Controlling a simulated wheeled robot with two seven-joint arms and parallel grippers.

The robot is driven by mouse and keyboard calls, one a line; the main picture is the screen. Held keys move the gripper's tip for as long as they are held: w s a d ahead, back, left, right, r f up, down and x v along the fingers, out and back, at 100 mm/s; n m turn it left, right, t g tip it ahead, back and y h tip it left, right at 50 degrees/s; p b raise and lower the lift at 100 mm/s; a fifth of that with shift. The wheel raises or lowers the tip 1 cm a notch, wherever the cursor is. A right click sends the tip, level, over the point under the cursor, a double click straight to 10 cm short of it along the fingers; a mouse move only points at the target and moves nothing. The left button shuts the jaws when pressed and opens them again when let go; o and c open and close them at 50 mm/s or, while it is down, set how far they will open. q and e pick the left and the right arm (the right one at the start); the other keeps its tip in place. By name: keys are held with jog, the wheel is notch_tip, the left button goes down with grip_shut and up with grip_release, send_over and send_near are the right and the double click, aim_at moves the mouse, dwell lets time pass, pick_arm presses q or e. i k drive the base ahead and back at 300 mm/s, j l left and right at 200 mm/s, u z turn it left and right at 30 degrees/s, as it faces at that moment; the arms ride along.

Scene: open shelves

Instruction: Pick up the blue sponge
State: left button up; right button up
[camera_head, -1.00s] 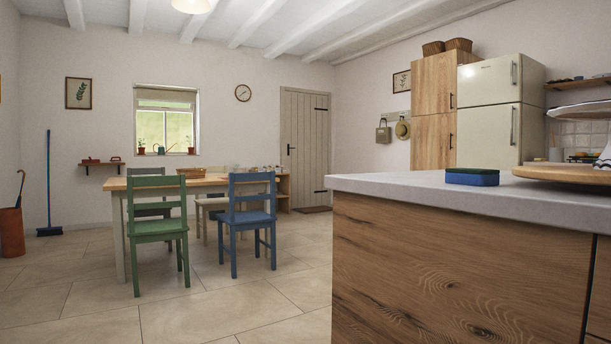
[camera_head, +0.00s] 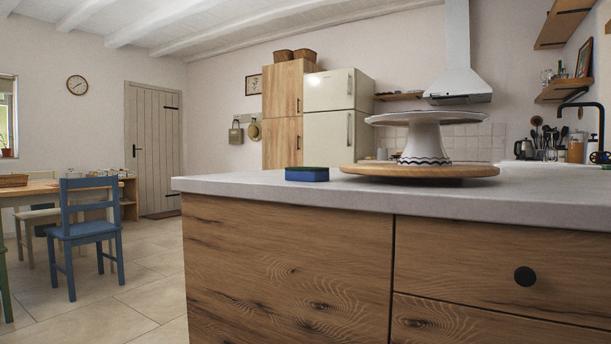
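The blue sponge (camera_head: 307,175) lies flat on the pale countertop (camera_head: 230,183), near the counter's left part. It has a dark green top layer. It stands just left of a round wooden board, with a small gap between them. Neither of my grippers shows in the head view.
The wooden board (camera_head: 470,171) bears a white cake stand (camera_head: 424,150). Below the countertop are wooden drawer fronts with a dark knob (camera_head: 525,276). A blue chair (camera_head: 83,232) and a table (camera_head: 30,190) stand at the left. The tiled floor between chair and counter is clear.

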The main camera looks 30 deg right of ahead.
aim_at(304, 174)
jog(key=z, duration=1)
